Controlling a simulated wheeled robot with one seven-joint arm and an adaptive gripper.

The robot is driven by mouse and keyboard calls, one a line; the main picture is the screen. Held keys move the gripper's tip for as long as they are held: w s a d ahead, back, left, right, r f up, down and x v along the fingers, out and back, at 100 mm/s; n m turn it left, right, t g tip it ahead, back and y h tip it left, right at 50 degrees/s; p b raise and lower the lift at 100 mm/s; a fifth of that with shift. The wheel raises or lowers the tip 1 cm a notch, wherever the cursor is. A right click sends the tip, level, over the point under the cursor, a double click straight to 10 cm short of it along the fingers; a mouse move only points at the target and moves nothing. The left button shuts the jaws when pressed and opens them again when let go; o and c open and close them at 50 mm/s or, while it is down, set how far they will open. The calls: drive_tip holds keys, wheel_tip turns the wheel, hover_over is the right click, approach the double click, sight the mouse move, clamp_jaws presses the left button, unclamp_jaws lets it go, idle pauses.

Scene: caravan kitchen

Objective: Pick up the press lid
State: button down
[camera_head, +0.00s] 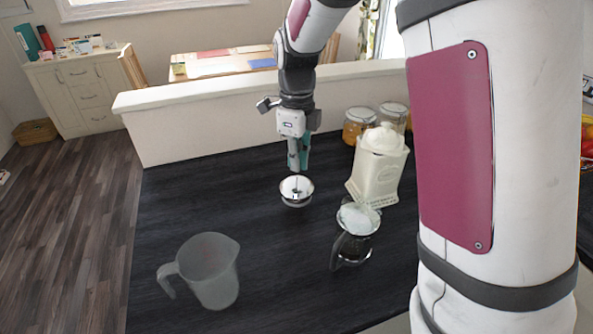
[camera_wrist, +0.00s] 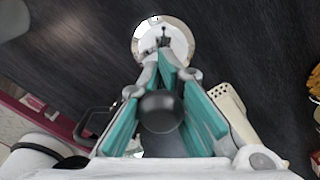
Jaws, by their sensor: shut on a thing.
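The press lid (camera_head: 296,190) is a shiny round silver piece, below my gripper (camera_head: 298,167) in the head view. In the wrist view the lid (camera_wrist: 178,36) shows just beyond the teal fingertips of my gripper (camera_wrist: 166,62), and a black round knob (camera_wrist: 160,111) sits between the fingers. My gripper points down and is shut on the lid's upper part. Whether the lid touches the counter or hangs just above it, I cannot tell. The glass press jug (camera_head: 352,247) stands to the right and nearer, with a whitish top.
A cream canister (camera_head: 377,172) stands behind the jug on the dark counter (camera_head: 290,270). Jars with orange contents (camera_head: 358,124) are farther back. A frosted measuring jug (camera_head: 209,270) stands at the front left. A low pale wall (camera_head: 210,118) bounds the counter's far side. Counter left of the lid is clear.

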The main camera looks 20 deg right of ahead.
drive_tip(key=s+a+r, duration=0.1)
drive_tip(key=s+a, duration=0.9)
drive_tip(key=s, duration=0.1)
drive_tip(key=w+d+n+p, duration=0.2)
drive_tip(key=w+n+p, duration=0.1)
drive_tip(key=n, duration=0.4)
drive_tip(key=w+d+n+p, duration=0.3)
drive_tip(key=n+p, duration=0.2)
drive_tip(key=n, duration=0.3)
drive_tip(key=w+d+n+p, duration=0.2)
drive_tip(key=w+n+p, duration=0.2)
drive_tip(key=n, duration=0.3)
drive_tip(key=shift+w+d+r+n, duration=0.1)
drive_tip(key=shift+d+r+n, duration=0.2)
drive_tip(key=shift+d, duration=0.05)
drive_tip(key=shift+w+d+f+n+p, duration=0.1)
drive_tip(key=shift+d+f+n+p, duration=0.2)
drive_tip(key=shift+n, duration=0.35)
drive_tip(key=shift+w+d+f+n+p, duration=0.15)
drive_tip(key=shift+d+n+p, duration=0.15)
drive_tip(key=shift+d+n, duration=0.25)
drive_tip(key=shift+s+d+f+n+p, duration=0.1)
drive_tip(key=shift+d+f+n+p, duration=0.15)
drive_tip(key=shift+n, duration=0.45)
